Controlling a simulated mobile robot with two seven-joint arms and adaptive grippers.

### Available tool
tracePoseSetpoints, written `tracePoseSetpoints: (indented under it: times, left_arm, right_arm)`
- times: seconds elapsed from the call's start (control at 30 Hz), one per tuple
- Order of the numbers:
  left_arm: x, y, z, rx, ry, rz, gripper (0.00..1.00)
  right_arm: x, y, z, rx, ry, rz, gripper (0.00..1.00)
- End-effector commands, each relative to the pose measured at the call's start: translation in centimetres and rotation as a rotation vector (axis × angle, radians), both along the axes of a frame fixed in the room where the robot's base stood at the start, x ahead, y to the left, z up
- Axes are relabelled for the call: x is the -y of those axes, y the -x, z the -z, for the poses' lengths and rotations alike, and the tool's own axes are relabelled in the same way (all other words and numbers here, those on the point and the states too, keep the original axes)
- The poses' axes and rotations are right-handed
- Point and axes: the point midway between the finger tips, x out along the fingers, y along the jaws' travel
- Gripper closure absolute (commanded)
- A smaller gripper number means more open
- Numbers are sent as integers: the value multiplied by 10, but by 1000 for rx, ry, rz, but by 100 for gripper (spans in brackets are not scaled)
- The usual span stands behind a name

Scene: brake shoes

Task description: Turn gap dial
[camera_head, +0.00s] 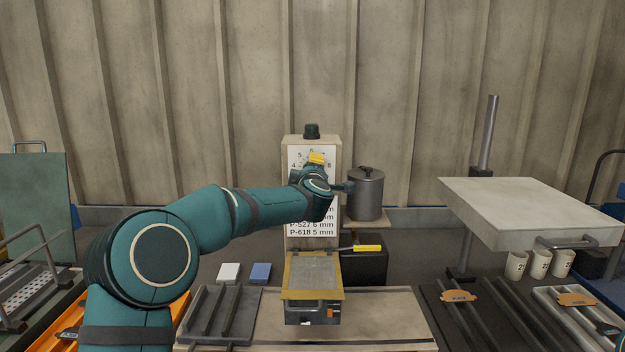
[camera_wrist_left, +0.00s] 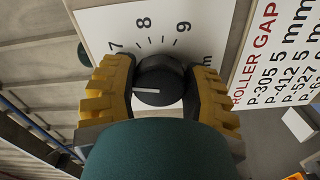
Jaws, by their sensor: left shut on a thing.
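The gap dial is a round black knob (camera_wrist_left: 158,82) with a white pointer line, on a white scale plate. In the left wrist view the numbers 7, 8 and 9 show around it. The pointer line points left in that view, below the 7, toward a finger that hides the scale there. My left gripper (camera_wrist_left: 160,88) is shut on the knob, one yellow finger on each side. In the head view its yellow fingertips (camera_head: 316,158) are at the scale plate (camera_head: 297,155) on the upright panel, and they and the wrist hide the knob. My right gripper is not in view.
A roller gap chart (camera_wrist_left: 275,60) with part numbers and millimetres is beside the dial. A grey lidded canister (camera_head: 366,195) stands just right of my wrist. Below is a yellow-edged plate (camera_head: 313,273) with a yellow-handled tool (camera_head: 366,248). A pale slab (camera_head: 530,208) stands to the right.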

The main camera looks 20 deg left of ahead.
Motion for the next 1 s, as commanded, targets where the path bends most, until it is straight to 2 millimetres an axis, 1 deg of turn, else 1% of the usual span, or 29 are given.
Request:
tracePoseSetpoints:
  times: [0.03, 0.1, 0.4, 0.93, 0.97, 1.0]
  left_arm:
    - [0, 0, 2, 10, 30, 0, 87]
    - [0, 0, 1, 21, 68, 0, 87]
    - [1, 0, 0, 49, 170, 1, 87]
    - [1, 0, -1, 54, 190, 1, 87]
    - [1, 0, -1, 54, 190, 1, 42]
    - [1, 0, -1, 54, 189, 1, 28]
  right_arm:
    - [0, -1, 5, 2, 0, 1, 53]
    - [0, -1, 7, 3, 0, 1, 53]
    - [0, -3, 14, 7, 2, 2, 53]
    - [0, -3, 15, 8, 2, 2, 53]
    - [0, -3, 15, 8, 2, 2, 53]
    - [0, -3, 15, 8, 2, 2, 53]
